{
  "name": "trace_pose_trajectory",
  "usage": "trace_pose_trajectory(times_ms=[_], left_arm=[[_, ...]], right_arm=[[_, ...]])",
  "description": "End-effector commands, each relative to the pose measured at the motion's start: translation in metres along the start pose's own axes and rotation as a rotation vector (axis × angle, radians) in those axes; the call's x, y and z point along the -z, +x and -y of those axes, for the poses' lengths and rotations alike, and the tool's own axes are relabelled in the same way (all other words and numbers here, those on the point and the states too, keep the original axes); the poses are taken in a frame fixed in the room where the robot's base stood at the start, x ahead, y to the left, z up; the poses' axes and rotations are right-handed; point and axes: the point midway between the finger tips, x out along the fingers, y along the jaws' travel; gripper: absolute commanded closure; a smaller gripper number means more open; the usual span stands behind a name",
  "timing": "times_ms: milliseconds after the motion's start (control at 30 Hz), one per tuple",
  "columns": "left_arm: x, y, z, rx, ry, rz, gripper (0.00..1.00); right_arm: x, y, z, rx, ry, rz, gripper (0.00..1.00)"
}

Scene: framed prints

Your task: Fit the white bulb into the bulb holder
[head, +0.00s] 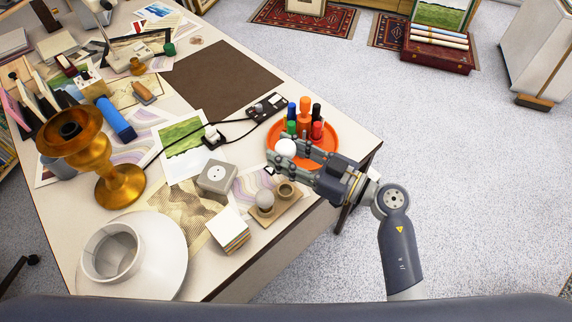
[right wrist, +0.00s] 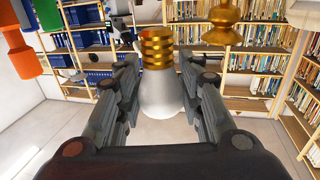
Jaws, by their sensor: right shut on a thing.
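The white bulb (head: 286,148) is between the fingers of my right gripper (head: 287,152), above the orange tray's near-left side. In the right wrist view, my right gripper (right wrist: 160,95) is shut on the bulb's white glass (right wrist: 160,98), and its brass threaded cap (right wrist: 157,47) points away from the palm. A small wooden board (head: 276,208) carries a greyish bulb (head: 265,200) and an open cup-like holder (head: 287,190), nearer the table's front than the gripper. My left gripper is not seen.
An orange tray (head: 331,157) with several coloured bottles stands at the table's right corner.

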Motion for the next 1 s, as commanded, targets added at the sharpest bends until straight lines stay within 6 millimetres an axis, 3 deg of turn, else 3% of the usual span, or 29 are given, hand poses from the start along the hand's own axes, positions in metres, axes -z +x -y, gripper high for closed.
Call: trace_pose_trajectory(times_ms=[33, 200, 467, 567, 667, 1000], left_arm=[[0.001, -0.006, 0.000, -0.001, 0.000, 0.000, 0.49], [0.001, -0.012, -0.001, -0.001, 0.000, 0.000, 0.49], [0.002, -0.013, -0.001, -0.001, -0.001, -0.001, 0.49], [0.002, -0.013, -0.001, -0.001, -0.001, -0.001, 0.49], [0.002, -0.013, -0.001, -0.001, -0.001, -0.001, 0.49], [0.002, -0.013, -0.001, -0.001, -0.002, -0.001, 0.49]], right_arm=[[0.015, 0.000, 0.000, 0.001, -0.006, 0.000, 0.83], [0.041, 0.000, 0.000, 0.000, -0.003, 0.000, 0.83], [0.052, -0.001, 0.000, -0.003, 0.001, 0.001, 0.83], [0.053, -0.010, -0.004, -0.032, 0.001, 0.001, 0.83], [0.054, -0.034, -0.013, -0.103, 0.002, 0.002, 0.83], [0.069, -0.153, -0.041, -0.431, 0.002, 0.004, 0.83]])
